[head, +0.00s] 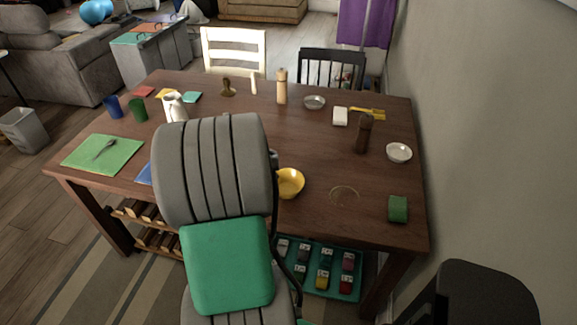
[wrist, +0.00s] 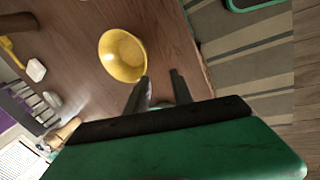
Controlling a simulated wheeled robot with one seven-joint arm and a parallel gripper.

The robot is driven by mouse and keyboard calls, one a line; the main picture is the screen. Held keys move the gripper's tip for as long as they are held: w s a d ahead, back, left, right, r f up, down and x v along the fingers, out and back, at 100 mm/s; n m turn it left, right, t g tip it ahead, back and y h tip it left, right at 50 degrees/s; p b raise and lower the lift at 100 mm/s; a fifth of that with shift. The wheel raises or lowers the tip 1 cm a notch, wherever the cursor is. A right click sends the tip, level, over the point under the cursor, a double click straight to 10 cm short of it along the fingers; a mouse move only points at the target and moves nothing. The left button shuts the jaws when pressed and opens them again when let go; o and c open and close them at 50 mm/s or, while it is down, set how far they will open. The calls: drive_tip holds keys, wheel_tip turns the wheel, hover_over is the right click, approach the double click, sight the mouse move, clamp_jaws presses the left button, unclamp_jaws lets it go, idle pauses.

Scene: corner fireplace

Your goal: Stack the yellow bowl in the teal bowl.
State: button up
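The yellow bowl (head: 290,183) sits on the wooden table, just right of my arm in the head view, which hides part of its left side. In the wrist view the yellow bowl (wrist: 122,55) is upright and looks empty. My gripper (wrist: 160,76) has its two fingers apart with nothing seen held between them. The bowl lies beyond the fingertips and to their left in the wrist view, apart from them. My gripper is hidden behind my arm in the head view. I cannot make out a teal bowl in either view; my arm covers part of the table.
A white bowl (head: 399,153), a dark brown mill (head: 364,133) and a green block (head: 398,209) stand on the right of the table (head: 320,140). A clear round dish (head: 343,194) lies right of the yellow bowl. A green mat (head: 103,154) holds a fork at left.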

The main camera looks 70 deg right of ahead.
sight(280, 192)
drive_tip(key=s+d+f, duration=0.1)
drive_tip(key=f, duration=0.1)
drive_tip(key=s+d+f, duration=0.1)
drive_tip(key=d+f, duration=0.1)
drive_tip(key=f, duration=0.1)
drive_tip(key=s+d+f+p, duration=0.1)
drive_tip(key=d+f, duration=0.1)
drive_tip(key=shift+s+d+f, duration=0.15)
drive_tip(key=shift+s, duration=0.1)
clamp_jaws()
idle(1.1)
